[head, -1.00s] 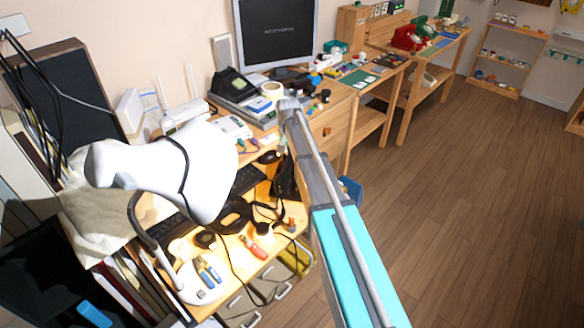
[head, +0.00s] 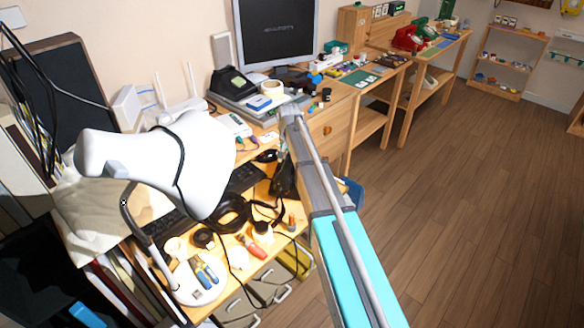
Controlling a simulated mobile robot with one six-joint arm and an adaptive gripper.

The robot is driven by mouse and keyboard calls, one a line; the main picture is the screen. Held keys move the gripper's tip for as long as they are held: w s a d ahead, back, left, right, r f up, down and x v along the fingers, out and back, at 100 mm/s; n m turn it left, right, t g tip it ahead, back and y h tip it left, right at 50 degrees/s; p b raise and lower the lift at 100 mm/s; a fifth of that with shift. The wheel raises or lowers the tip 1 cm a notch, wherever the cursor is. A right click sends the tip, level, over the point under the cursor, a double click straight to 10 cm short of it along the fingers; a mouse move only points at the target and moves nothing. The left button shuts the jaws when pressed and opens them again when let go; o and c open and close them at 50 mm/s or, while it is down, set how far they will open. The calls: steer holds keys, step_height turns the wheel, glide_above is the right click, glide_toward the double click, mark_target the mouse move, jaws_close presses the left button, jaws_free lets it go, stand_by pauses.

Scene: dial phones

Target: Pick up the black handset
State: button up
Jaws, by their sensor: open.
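A black phone (head: 234,86) sits on a grey box at the back of the desk, left of the monitor. A dark bar along its top looks like the black handset (head: 226,74), but it is too small to make out clearly. A long grey and teal beam that looks like my arm runs from the bottom right up to the desk's right side. Its grey end is in front of the desk, to the right of and below the phone. I cannot make out gripper jaws at this end, and nothing held shows.
A large white lamp-like shape (head: 140,165) rises over the desk's left part. Headphones (head: 236,212), cables and small tools crowd the desk. A monitor (head: 275,32) stands behind. Red (head: 408,38) and green (head: 420,24) phones stand on a far table. The floor at right is clear.

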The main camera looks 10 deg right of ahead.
steer(key=shift+f+b, duration=0.35)
steer(key=shift+f, duration=0.25)
jaws_close()
stand_by(0.5)
